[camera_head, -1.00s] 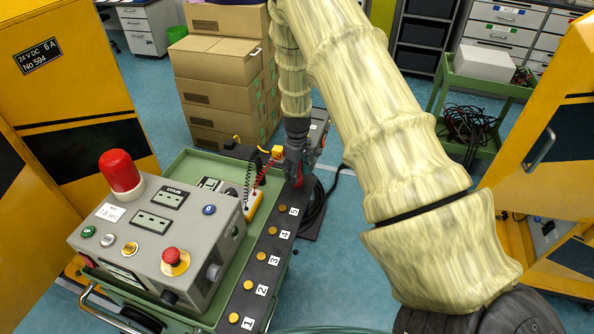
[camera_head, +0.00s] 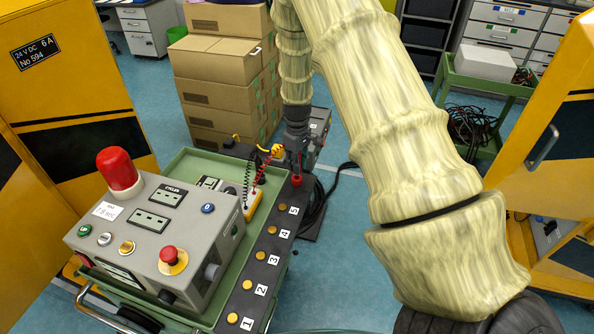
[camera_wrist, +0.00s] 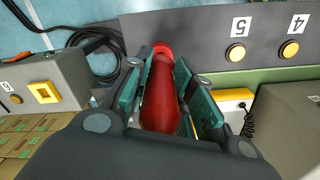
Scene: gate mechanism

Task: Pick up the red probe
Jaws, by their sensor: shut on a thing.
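My gripper (camera_head: 297,160) is above the far end of the dark numbered strip. In the wrist view its two green-padded fingers (camera_wrist: 166,100) lie on either side of the red probe (camera_wrist: 160,100) and are shut on it. The probe's rounded red end (camera_wrist: 162,49) points away from my palm, over the strip. In the head view a red tip (camera_head: 296,180) shows just below my fingers, near the strip's end. I cannot tell whether it touches the strip.
A grey control box (camera_head: 150,235) with a red lamp (camera_head: 119,168) and red button stands on the green cart (camera_head: 190,165). A yellow meter (camera_head: 254,205) with coiled leads sits beside the numbered strip (camera_head: 262,270). Stacked cartons (camera_head: 215,100) stand behind; yellow cabinets flank both sides.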

